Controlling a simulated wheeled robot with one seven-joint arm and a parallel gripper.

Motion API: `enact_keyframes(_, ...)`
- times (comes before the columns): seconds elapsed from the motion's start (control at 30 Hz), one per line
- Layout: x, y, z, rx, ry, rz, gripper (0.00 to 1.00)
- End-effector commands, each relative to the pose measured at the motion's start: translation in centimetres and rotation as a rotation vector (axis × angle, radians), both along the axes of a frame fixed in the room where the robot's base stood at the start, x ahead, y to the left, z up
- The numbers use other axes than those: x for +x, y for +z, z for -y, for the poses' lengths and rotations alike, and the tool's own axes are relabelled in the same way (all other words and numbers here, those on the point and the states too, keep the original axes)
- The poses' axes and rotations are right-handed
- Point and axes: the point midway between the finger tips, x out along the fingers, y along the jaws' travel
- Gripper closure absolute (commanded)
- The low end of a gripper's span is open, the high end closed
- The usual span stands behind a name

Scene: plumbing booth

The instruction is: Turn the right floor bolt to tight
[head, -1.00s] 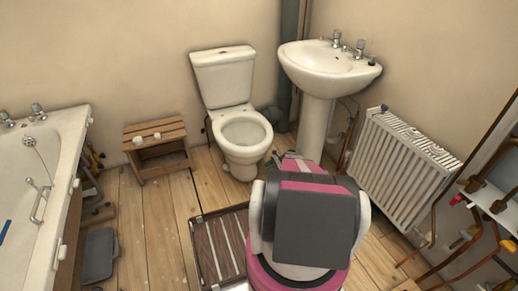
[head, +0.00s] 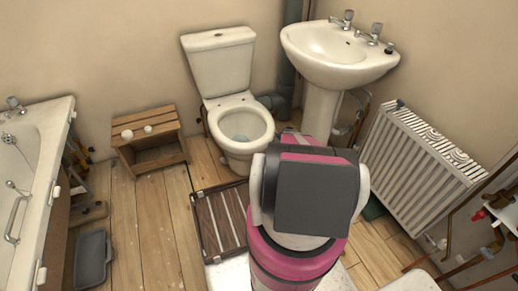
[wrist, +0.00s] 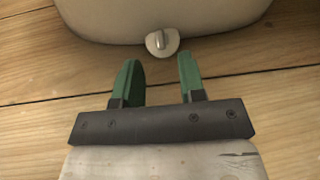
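The toilet (head: 225,75) stands against the back wall; its pale base (wrist: 100,20) fills the top of the wrist view. A floor bolt (wrist: 160,42), a small metal stub on a pale rounded lug, sits at the foot of that base. My gripper (wrist: 158,60) is open and empty, its two green fingers low over the floorboards. The bolt lies just beyond the fingertips, roughly centred between them, and no contact shows. In the head view my arm hides the gripper and the floor at the toilet's right side.
The pedestal sink (head: 335,60) and the white radiator (head: 420,165) stand to the right. A wooden step box (head: 148,140) is left of the toilet, and the bathtub (head: 35,180) is at far left. A slatted mat (head: 220,220) lies in front of the toilet. Floorboards are clear left of the mat.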

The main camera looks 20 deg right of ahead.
Motion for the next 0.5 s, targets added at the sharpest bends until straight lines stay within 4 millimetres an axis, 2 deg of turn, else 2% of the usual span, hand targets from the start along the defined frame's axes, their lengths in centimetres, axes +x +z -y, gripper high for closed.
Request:
enact_keyframes(0.3,0.3,-1.7,-4.2,0.0,0.001,0.0,0.63)
enact_keyframes(0.5,0.4,-2.2,-5.3,0.001,0.0,0.0,0.63)
